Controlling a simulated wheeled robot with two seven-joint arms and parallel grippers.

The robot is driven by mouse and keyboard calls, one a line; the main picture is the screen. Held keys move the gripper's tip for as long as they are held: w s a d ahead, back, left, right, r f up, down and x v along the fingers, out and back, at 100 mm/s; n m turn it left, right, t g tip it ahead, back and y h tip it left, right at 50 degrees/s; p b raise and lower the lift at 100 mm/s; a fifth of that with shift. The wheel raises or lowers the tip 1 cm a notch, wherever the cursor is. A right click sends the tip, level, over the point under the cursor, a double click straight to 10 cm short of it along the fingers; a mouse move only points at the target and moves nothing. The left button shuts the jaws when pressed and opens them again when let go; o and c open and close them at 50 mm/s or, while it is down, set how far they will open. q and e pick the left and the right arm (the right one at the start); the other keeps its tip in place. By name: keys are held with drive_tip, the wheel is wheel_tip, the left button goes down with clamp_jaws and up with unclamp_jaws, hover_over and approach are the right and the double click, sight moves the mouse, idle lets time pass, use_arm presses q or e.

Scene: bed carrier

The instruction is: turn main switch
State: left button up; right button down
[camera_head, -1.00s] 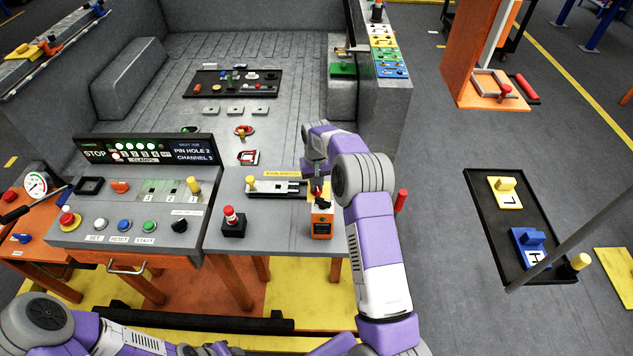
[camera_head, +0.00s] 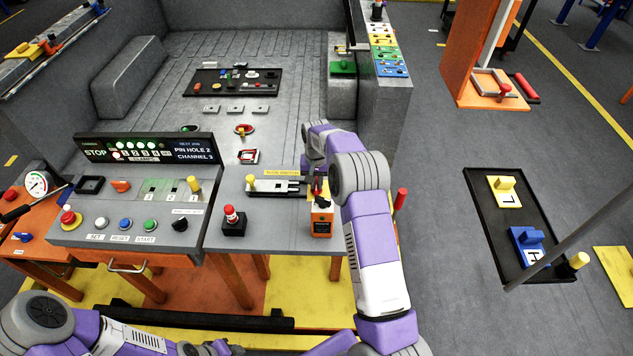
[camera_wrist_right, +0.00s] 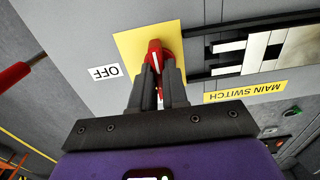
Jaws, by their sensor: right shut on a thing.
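The main switch is a red handle (camera_wrist_right: 155,55) on a yellow plate (camera_wrist_right: 128,48) in the right wrist view. A white OFF label (camera_wrist_right: 104,73) lies to its left and the yellow MAIN SWITCH label (camera_wrist_right: 246,91) to its right. My right gripper (camera_wrist_right: 158,72) is shut on the red handle, with a finger on each side. In the head view this gripper (camera_head: 318,194) is at the right end of the grey panel, partly hidden by my arm. My left arm shows at the bottom left; its gripper (camera_head: 203,349) is cut off by the lower edge.
An orange box (camera_head: 322,228) is at the panel's front right. A red push button (camera_head: 231,216) and a slotted slider with a yellow knob (camera_head: 251,182) are to the left. A red upright handle (camera_head: 400,199) stands right of my arm.

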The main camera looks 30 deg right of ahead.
drive_tip(key=c, duration=1.1)
unclamp_jaws()
drive_tip(key=shift+c, duration=0.2)
drive_tip(key=shift+r+p, duration=0.4)
drive_tip(key=shift+r, duration=3.35)
